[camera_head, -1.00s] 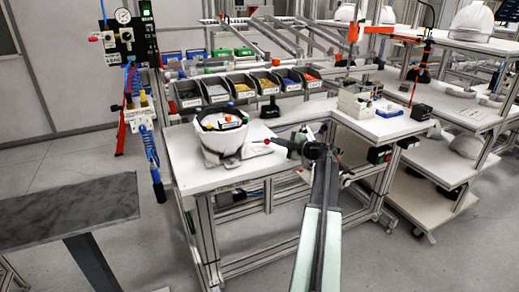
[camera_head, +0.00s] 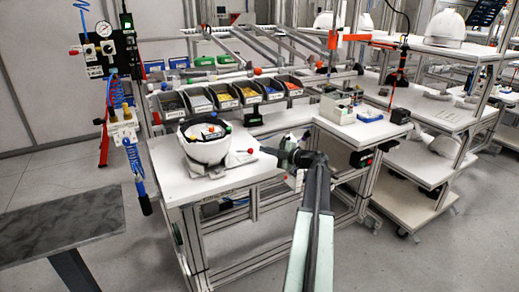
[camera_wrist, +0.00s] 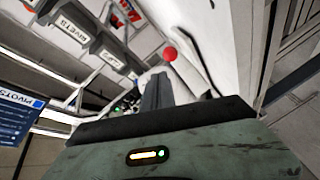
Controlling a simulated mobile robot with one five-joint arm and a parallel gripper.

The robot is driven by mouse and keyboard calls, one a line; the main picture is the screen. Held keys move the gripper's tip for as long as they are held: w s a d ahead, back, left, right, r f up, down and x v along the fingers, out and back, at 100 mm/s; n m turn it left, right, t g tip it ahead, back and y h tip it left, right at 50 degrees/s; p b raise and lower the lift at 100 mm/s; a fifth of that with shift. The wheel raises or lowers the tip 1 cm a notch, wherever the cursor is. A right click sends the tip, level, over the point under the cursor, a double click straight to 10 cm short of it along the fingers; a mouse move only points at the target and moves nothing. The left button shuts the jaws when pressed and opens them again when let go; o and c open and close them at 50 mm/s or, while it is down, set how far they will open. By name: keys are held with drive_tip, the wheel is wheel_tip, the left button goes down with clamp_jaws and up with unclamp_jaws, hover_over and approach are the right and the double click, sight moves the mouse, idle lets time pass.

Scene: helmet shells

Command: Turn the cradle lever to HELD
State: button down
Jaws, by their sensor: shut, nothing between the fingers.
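The upturned white helmet shell (camera_head: 207,152) sits in its cradle on the white bench, with small coloured parts inside. The grey cradle base (camera_head: 238,160) shows beside and under it. A red knob (camera_head: 250,151), seemingly the cradle lever's end, is at the base's right side; the red knob (camera_wrist: 170,54) also shows in the wrist view, just beyond my fingers. My gripper (camera_head: 264,150) is shut and empty, pointing left close to the knob. I cannot tell whether they touch. The fingers (camera_wrist: 155,91) show in the wrist view. The lever's arm and any HELD mark cannot be made out.
A row of parts bins (camera_head: 225,94) stands behind the shell on the bench (camera_head: 180,183). A white box (camera_head: 337,110) stands on the bench to the right. A hanging blue-coiled tool (camera_head: 143,195) is at the left. Bare bench lies in front of the cradle.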

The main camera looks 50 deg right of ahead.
drive_tip(key=s+d, duration=0.4)
drive_tip(key=s, duration=0.2)
drive_tip(key=shift+d+r+p, duration=0.25)
drive_tip(key=shift+p, duration=0.05)
drive_tip(key=shift+s, duration=0.15)
